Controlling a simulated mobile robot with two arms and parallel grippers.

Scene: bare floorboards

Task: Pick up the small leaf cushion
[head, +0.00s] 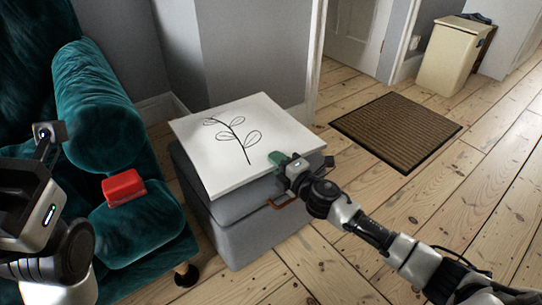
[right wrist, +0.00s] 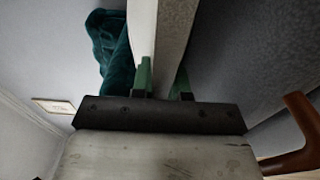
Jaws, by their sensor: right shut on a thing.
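The small leaf cushion (head: 222,135) is a flat white square with a black leaf sprig drawn on it. It lies on top of a grey lidded box (head: 256,236) in the head view. My right gripper (head: 276,159) is shut on the cushion's near right edge, its green fingertips over that edge. In the right wrist view the pale cushion (right wrist: 172,32) runs edge-on between the green fingers of the right gripper (right wrist: 164,78). My left arm is at the left of the head view, and its gripper (head: 47,133) shows only partly; its jaws cannot be made out.
A teal velvet sofa (head: 150,228) stands left of the box, with a red block (head: 123,187) on its seat. The box has a brown handle (head: 284,202) below my right gripper. A brown doormat (head: 397,130) and a cream bin (head: 455,56) are at the back right. Floorboards at right are clear.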

